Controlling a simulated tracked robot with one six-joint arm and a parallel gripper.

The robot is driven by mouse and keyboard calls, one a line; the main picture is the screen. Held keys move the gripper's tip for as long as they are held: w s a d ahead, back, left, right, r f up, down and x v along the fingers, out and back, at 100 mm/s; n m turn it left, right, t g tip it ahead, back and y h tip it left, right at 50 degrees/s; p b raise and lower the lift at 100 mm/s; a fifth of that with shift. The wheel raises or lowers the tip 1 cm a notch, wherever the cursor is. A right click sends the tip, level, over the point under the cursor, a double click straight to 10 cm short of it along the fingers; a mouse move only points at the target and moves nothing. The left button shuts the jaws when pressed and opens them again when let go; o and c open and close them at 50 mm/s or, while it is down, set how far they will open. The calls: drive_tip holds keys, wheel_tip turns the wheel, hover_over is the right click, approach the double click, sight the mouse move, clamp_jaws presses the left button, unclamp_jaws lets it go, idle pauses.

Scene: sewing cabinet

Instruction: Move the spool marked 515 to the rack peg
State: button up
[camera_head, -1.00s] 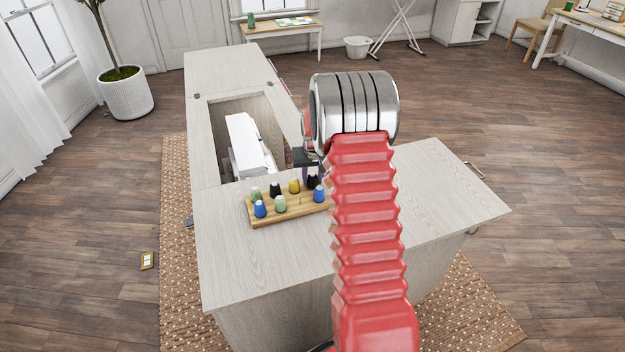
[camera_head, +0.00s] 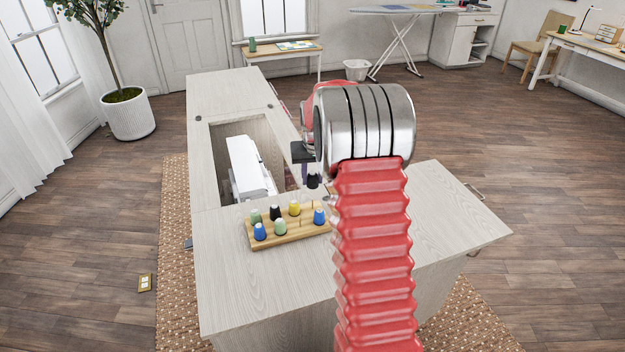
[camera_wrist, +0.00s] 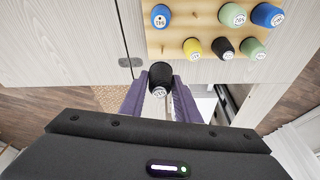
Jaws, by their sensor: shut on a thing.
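My gripper (camera_wrist: 160,86) has purple fingers shut on a black spool (camera_wrist: 160,77) with a round white label, too small to read surely. In the head view the held black spool (camera_head: 313,180) hangs beneath the dark gripper (camera_head: 302,152), apart from the rack and behind its back right end. The wooden rack (camera_head: 285,238) lies on the cabinet top with blue, green, yellow and black spools on it. Bare pegs (camera_wrist: 196,15) show in the wrist view, between a blue spool (camera_wrist: 160,16) and a green spool (camera_wrist: 232,14). My red arm hides part of the cabinet top.
A white sewing machine (camera_head: 248,168) sits in the cabinet's recessed opening (camera_head: 222,140), left of my gripper. The pale cabinet top (camera_head: 250,280) is clear in front of the rack. Other standing spools crowd the rack, including a yellow one (camera_wrist: 193,47) and a black one (camera_wrist: 223,48).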

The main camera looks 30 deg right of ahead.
idle(0.3)
drive_tip(key=s+a+n, duration=0.2)
drive_tip(key=s+a, duration=0.1)
drive_tip(key=a, duration=1.2)
drive_tip(key=s+a+n+y, duration=0.1)
drive_tip(key=s+a+n, duration=0.2)
drive_tip(key=a, duration=1.2)
drive_tip(key=shift+s+a+f, duration=0.15)
drive_tip(key=shift+a+f, duration=0.05)
drive_tip(key=shift+f, duration=0.05)
